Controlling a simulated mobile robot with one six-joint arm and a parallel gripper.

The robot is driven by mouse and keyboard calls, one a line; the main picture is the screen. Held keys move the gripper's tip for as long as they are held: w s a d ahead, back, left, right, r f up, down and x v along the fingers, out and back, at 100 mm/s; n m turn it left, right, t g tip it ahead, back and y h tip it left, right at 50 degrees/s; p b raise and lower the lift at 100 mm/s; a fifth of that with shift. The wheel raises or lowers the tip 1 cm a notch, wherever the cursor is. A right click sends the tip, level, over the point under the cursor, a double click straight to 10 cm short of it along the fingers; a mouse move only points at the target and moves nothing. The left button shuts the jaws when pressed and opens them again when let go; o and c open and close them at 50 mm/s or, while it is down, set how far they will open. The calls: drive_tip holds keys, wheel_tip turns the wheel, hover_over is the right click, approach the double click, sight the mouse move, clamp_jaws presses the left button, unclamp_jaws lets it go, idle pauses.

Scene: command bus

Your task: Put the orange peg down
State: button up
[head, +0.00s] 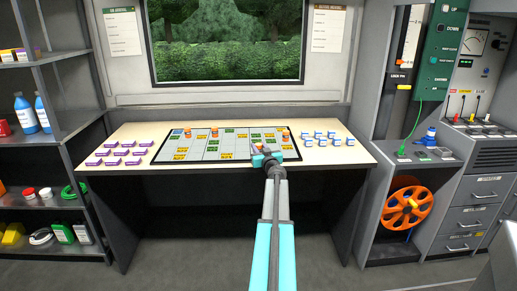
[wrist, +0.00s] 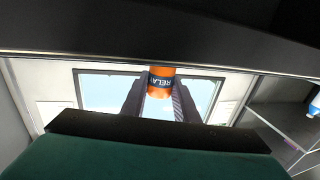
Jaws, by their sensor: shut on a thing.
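My gripper (head: 264,156) is at the front right part of the dark-framed board (head: 205,154) on the table. In the wrist view its two dark fingers (wrist: 159,98) are shut on an orange peg (wrist: 160,80) with a dark label band reading "RELA". In the head view a bit of orange (head: 257,148) shows at my gripper, mostly hidden by it. I cannot tell whether the peg touches the board. Other orange pegs stand at the board's far edge, one at the left (head: 187,132) and one to its right (head: 214,132).
Purple-edged blocks (head: 118,152) lie on the table left of the board, and small blue-and-white pieces (head: 319,137) to its right. Bare table (head: 335,157) shows at the front right. Shelves (head: 62,195) stand at left, a cabinet with an orange reel (head: 407,208) at right.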

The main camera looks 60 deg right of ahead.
drive_tip(key=o, duration=1.1)
drive_tip(key=shift+c, duration=0.2)
drive_tip(key=shift+r, duration=0.1)
drive_tip(key=p+v, duration=0.1)
drive_tip(key=v, duration=1.1)
idle(0.3)
